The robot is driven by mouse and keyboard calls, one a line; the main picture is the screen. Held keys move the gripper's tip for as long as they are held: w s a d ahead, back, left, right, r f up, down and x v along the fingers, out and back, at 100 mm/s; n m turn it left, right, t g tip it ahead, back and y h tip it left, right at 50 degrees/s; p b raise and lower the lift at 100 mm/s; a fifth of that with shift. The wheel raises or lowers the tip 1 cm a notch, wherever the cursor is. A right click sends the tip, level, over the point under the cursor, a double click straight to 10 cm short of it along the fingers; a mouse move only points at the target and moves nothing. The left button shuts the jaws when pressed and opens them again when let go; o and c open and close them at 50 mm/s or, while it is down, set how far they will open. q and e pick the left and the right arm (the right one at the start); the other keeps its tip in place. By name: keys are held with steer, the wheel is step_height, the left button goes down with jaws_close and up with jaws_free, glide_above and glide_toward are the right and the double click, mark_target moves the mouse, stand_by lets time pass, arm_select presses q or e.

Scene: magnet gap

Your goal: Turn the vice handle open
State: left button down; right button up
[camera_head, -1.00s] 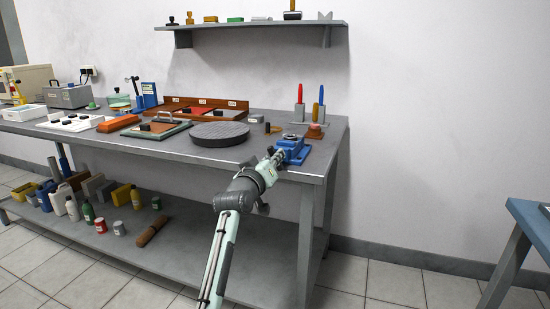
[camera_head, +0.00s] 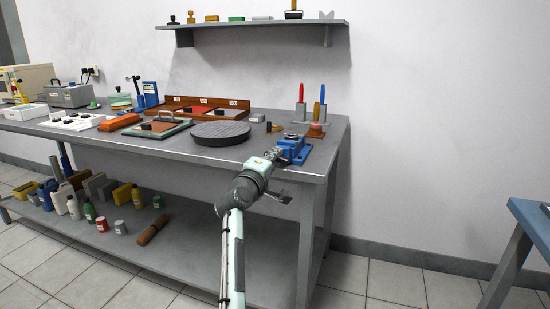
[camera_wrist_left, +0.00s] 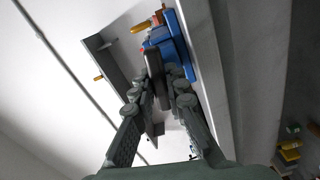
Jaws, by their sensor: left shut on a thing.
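The blue vice (camera_head: 293,149) stands at the front right corner of the workbench, and its blue body also shows in the left wrist view (camera_wrist_left: 164,38). My left gripper (camera_head: 273,154) is at the vice's near side, in front of the bench edge. In the left wrist view my left gripper (camera_wrist_left: 166,88) has its fingers on both sides of a dark bar, the vice handle (camera_wrist_left: 153,62), and is shut on it. The fingers hide part of the handle. In the head view the handle is too small and covered to make out. My right gripper is not in view.
On the grey workbench (camera_head: 170,146), a round dark plate (camera_head: 219,133) lies left of the vice. Red and blue-handled tools (camera_head: 301,105) and a reddish round-topped item (camera_head: 316,130) stand behind it. A blue table (camera_head: 530,225) is at the far right. Floor between is clear.

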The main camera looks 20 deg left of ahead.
arm_select(q)
steer(key=shift+n, duration=0.9)
steer(key=c, duration=1.5)
jaws_free()
steer(key=shift+c, duration=0.2)
